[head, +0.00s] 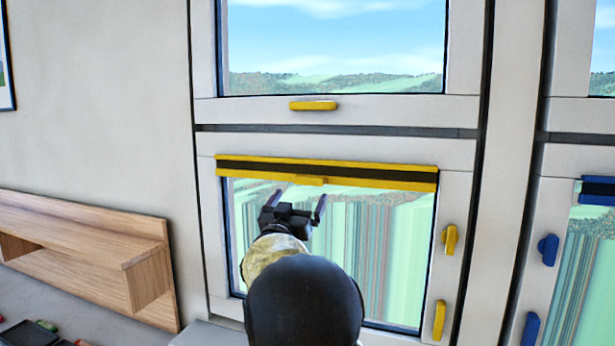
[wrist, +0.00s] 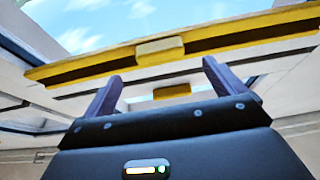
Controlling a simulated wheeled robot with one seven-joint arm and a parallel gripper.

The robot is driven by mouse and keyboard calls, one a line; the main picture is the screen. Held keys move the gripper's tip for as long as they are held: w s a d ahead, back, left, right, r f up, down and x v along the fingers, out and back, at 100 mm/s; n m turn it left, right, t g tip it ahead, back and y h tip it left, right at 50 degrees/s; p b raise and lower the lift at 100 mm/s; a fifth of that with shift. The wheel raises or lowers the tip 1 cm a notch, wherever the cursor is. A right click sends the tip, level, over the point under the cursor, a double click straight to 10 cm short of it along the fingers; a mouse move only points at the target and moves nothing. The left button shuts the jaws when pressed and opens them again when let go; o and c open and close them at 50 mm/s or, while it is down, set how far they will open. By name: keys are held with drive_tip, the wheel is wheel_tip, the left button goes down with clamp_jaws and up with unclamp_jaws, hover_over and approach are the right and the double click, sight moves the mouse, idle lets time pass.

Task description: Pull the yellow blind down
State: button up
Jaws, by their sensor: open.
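The yellow blind (head: 375,178) is rolled up as a yellow bar with a dark stripe across the top of the lower window. A small yellow tab (head: 311,180) sticks out at its lower edge. In the wrist view the blind (wrist: 230,40) spans the picture, with its tab (wrist: 160,49) above and between the fingers. My gripper (head: 297,204) is open and empty, just below the tab in the head view. In the wrist view my gripper (wrist: 160,86) points up toward the tab, and its fingers appear apart from it.
A yellow handle (head: 312,105) is on the upper window frame. Yellow handles (head: 449,240) sit on the lower frame's right side. A blue blind (head: 597,191) and blue handles (head: 547,250) are at the right. A wooden shelf (head: 110,235) stands at the left.

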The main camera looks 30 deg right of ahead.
sight(308, 184)
drive_tip(key=p+x, duration=0.2)
drive_tip(key=x, duration=0.4)
drive_tip(key=shift+p, duration=0.3)
drive_tip(key=shift+w+d+r, duration=0.15)
drive_tip(key=shift+w+d, duration=0.15)
drive_tip(key=shift+d, duration=0.05)
drive_tip(key=c, duration=1.4)
